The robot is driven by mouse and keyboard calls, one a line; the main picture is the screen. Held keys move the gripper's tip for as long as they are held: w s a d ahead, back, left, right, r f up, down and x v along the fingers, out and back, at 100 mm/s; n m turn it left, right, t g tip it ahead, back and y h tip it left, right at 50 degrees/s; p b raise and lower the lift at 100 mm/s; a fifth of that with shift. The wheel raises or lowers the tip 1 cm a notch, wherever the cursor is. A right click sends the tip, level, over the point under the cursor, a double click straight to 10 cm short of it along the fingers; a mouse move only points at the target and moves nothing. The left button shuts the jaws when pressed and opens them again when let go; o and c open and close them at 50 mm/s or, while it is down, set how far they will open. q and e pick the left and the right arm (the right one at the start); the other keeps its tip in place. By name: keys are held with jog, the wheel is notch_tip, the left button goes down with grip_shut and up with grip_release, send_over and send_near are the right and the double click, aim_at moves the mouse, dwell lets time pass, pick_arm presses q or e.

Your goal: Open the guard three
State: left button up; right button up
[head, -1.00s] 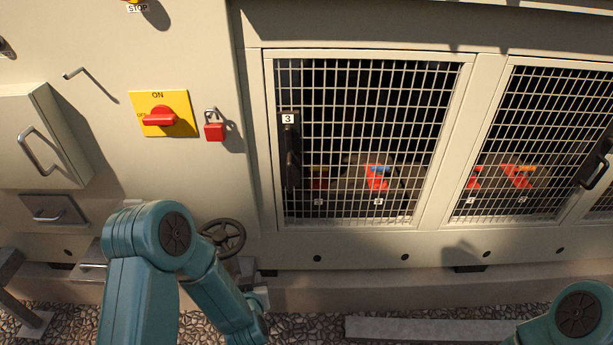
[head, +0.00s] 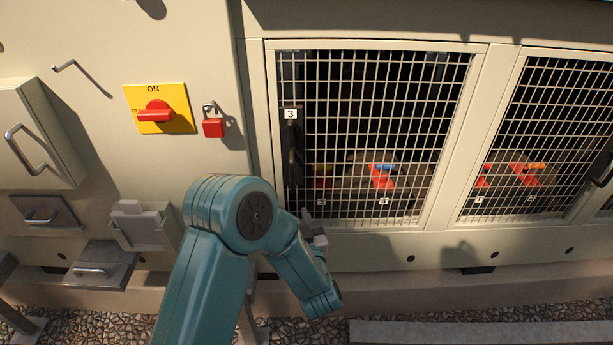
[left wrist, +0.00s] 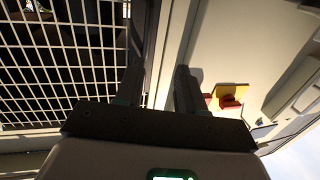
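Guard three (head: 432,215) is a mesh door in a pale frame, and it is closed. Its black upright handle (head: 294,160) is on the left side, under a label marked 3. My left arm is bent below the handle, and part of my left gripper (head: 318,241) shows at the guard's lower edge; its fingers are hard to make out there. In the left wrist view my left gripper (left wrist: 158,88) has its two dark fingers apart, with the pale door frame seen between them. I cannot tell whether a finger touches the handle. My right gripper is not in view.
Left of the guard are a red switch (head: 155,111) on a yellow plate and a red padlock (head: 213,127). Another mesh guard (head: 548,130) is to the right. Red valves (head: 382,178) sit behind the mesh. Boxes with handles project from the wall at left.

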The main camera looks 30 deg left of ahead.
aim_at(293, 176)
pick_arm(q)
jog(key=shift+t, duration=0.3)
jog(key=x, duration=0.5)
jog(key=w+d+x, duration=0.1)
jog(key=x, duration=1)
jog(key=shift+w+d+r+p, duration=0.1)
jog(key=shift+w+d+p, duration=0.05)
jog(key=shift+d+p, duration=0.2)
grip_shut()
